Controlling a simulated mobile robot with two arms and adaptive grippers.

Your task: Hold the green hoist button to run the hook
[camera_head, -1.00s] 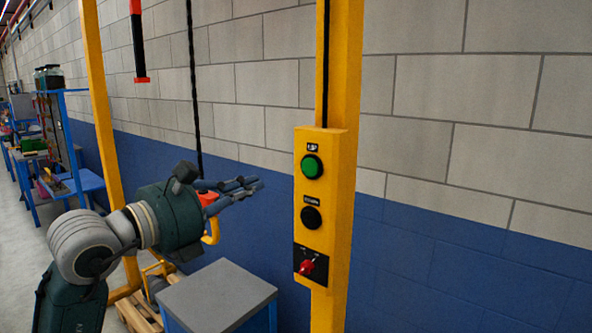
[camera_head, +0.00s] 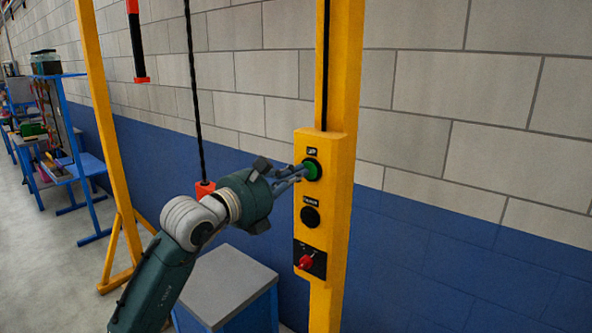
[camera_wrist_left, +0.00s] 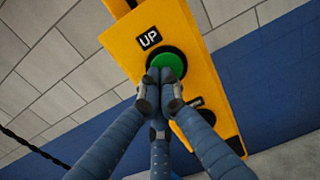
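The green button (camera_head: 316,169), labelled UP in the left wrist view (camera_wrist_left: 169,63), is on the yellow control box (camera_head: 340,195). My left gripper (camera_head: 302,173) has its fingers drawn together, with nothing between them. Its fingertips are at the button and overlap its lower left edge in the left wrist view (camera_wrist_left: 160,76). I cannot tell whether the button is pressed in. The red hook block (camera_head: 204,189) hangs on a dark chain (camera_head: 193,90). The yellow hook below it is hidden behind my left arm. My right gripper is not in view.
Below the green button are a black button (camera_head: 310,217) and a red switch (camera_head: 305,262). A grey-topped blue cabinet (camera_head: 225,280) stands under my left arm. A yellow post (camera_head: 100,130) and blue shelves (camera_head: 85,165) are at left.

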